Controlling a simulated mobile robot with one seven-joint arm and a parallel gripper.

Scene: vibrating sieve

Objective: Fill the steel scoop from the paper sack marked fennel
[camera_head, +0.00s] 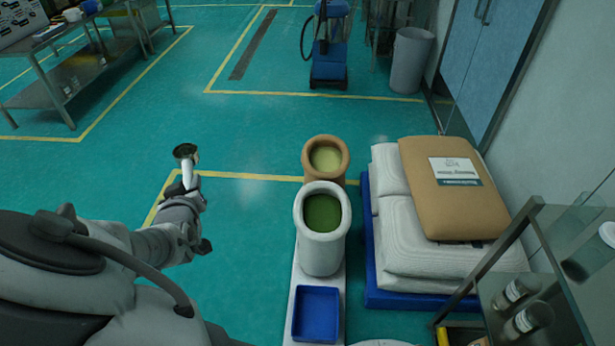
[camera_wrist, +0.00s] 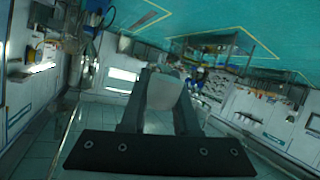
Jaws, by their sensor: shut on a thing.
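My gripper (camera_head: 187,188) is in the left half of the head view, above open floor and well left of the open sacks. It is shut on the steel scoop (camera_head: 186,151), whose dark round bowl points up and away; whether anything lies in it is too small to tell. In the wrist view a pale handle (camera_wrist: 163,95) sits between the fingers. A brown paper sack (camera_head: 310,165) stands open with pale yellow-green contents. Just in front of it, a white sack (camera_head: 320,255) stands open with darker green contents. No fennel mark is readable on either.
A blue tray (camera_head: 296,315) lies in front of the white sack. Closed sacks (camera_head: 400,225) lie stacked on a blue pallet (camera_head: 368,270) to the right, a labelled brown one on top. A glass-topped shelf with jars (camera_head: 517,290) is at lower right. Floor between gripper and sacks is clear.

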